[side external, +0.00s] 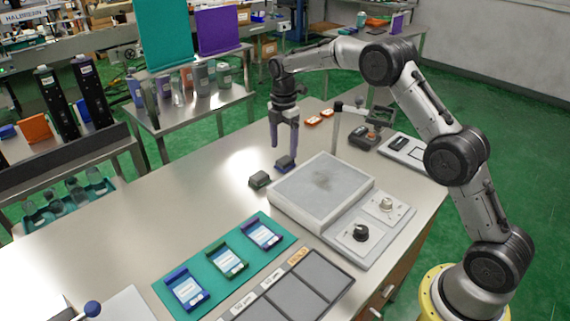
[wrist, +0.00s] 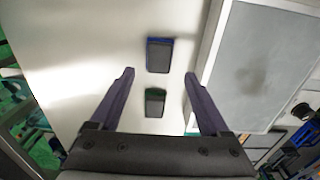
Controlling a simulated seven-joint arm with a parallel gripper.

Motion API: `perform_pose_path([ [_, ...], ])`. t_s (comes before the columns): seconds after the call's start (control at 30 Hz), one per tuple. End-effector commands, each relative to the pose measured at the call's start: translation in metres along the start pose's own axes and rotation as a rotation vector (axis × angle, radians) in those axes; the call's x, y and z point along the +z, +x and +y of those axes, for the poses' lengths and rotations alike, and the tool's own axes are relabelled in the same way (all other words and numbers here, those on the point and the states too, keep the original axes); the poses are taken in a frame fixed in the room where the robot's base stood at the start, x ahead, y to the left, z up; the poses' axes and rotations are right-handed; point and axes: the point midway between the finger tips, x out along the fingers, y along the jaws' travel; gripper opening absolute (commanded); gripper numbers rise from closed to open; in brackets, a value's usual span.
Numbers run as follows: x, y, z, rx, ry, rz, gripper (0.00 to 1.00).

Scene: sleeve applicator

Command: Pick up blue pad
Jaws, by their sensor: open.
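The blue pad (wrist: 159,56) is a small dark block with blue edges. It lies flat on the metal table and shows in the wrist view just beyond the fingertips. In the side view the blue pad (side external: 286,162) is below my gripper (side external: 284,148). My gripper (wrist: 159,74) is open and empty, pointing down, with its purple-grey fingers apart. A similar pad with a green edge (wrist: 155,102) lies beside the blue one, between the fingers as seen in the wrist view. I cannot tell the exact height of the fingertips above the table.
A grey-topped plate unit (side external: 320,190) with two knobs stands close by; its edge is near the right finger in the wrist view. A teal mat (side external: 212,292) holds three coloured holders. The table (side external: 150,205) is clear to the left.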

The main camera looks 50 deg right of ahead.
Motion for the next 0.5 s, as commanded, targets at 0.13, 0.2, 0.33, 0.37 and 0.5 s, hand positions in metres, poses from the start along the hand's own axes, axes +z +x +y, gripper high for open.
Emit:
perform_pose_path([
  [0.13,0.006,0.022,0.001,-0.004,0.002,0.001,0.80],
  [0.2,0.008,0.031,0.001,-0.004,0.001,0.001,0.80],
  [0.33,0.007,0.045,0.001,-0.003,0.001,0.000,0.80],
  [0.37,0.007,0.046,0.002,-0.002,0.001,0.000,0.80],
  [0.5,0.007,0.048,0.002,0.000,0.000,0.000,0.80],
])
